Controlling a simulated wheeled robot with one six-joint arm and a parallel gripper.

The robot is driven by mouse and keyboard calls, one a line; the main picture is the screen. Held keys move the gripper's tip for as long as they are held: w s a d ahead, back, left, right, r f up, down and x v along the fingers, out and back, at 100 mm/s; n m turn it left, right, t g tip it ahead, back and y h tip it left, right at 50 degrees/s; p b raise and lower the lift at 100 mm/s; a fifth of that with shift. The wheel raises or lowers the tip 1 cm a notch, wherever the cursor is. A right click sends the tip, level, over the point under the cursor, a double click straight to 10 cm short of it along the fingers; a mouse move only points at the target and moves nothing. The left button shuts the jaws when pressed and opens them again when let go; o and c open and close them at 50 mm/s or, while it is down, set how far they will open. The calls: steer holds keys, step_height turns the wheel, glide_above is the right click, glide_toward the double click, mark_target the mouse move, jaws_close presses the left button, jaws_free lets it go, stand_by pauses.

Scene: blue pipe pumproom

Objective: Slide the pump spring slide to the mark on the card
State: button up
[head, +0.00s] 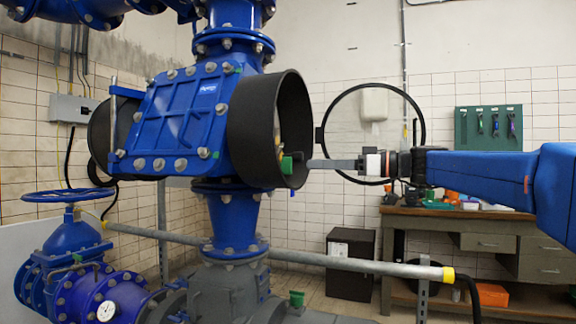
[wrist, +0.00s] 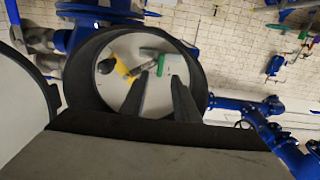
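The blue pump housing (head: 180,120) has a round black collar (head: 268,125) facing right, with a hinged round cover (head: 374,182) standing open beside it. My gripper (head: 312,164) reaches in from the right, with its fingertips at the collar's mouth. In the wrist view, my gripper (wrist: 160,78) shows two dark fingers with a gap between them. A green piece (wrist: 178,66) lies just beyond the fingertips; it also shows in the head view (head: 287,165). I cannot tell whether they touch. A yellow piece (wrist: 123,68) and a black knob (wrist: 106,66) sit inside the collar. I cannot make out the card or its mark.
A grey rail (head: 300,257) crosses below the housing. A blue handwheel valve (head: 68,240) stands at the left. A workbench (head: 460,228) with small items is at the back right.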

mark_target(287, 164)
steer(key=x, duration=0.9)
steer(key=shift+a, duration=0.25)
steer(key=shift+w, duration=0.1)
jaws_close()
